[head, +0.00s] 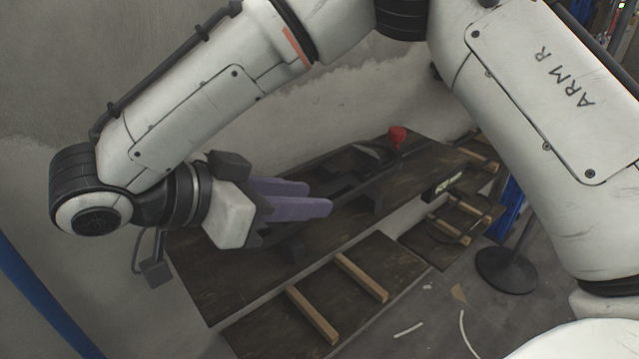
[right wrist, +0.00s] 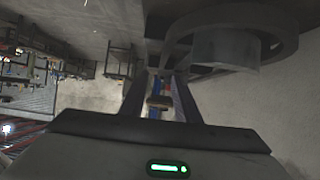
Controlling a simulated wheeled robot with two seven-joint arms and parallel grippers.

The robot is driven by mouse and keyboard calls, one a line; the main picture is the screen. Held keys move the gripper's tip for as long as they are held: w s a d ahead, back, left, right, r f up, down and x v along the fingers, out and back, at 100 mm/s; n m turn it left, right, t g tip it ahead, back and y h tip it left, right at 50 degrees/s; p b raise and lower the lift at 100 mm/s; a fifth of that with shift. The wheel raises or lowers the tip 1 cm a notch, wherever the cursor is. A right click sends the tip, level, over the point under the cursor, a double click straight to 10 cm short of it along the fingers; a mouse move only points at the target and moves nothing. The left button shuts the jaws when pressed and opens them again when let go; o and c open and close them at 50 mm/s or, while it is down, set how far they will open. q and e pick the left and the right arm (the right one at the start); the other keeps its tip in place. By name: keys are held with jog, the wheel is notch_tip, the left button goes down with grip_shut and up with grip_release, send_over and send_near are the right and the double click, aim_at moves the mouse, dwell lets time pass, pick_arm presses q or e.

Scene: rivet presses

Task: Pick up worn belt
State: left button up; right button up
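My right gripper (head: 318,198) has two purple fingers, held apart over the dark wooden table (head: 215,285). In the right wrist view the fingers of the right gripper (right wrist: 162,76) also stand apart, and I see nothing clamped between them. A wide dark grey curved band (right wrist: 283,45) runs around a grey block at the upper right of that view; I cannot tell whether it is the worn belt. A thin dark loop (head: 466,240) lies on the lower boards at the right in the head view; what it is stays unclear. My left gripper is not in view.
A black press (head: 370,200) with a red knob (head: 397,137) stands on the table beyond the fingers. Wooden slats (head: 312,314) lie on the lower boards. A black round stand base (head: 506,271) and pale scraps (head: 409,330) are on the floor. A wall closes the back.

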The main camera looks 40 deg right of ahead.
aim_at(338, 199)
jog(key=x, duration=0.5)
jog(key=shift+w+d, duration=0.1)
jog(key=shift+d, duration=0.05)
jog(key=shift+c, duration=0.2)
grip_shut()
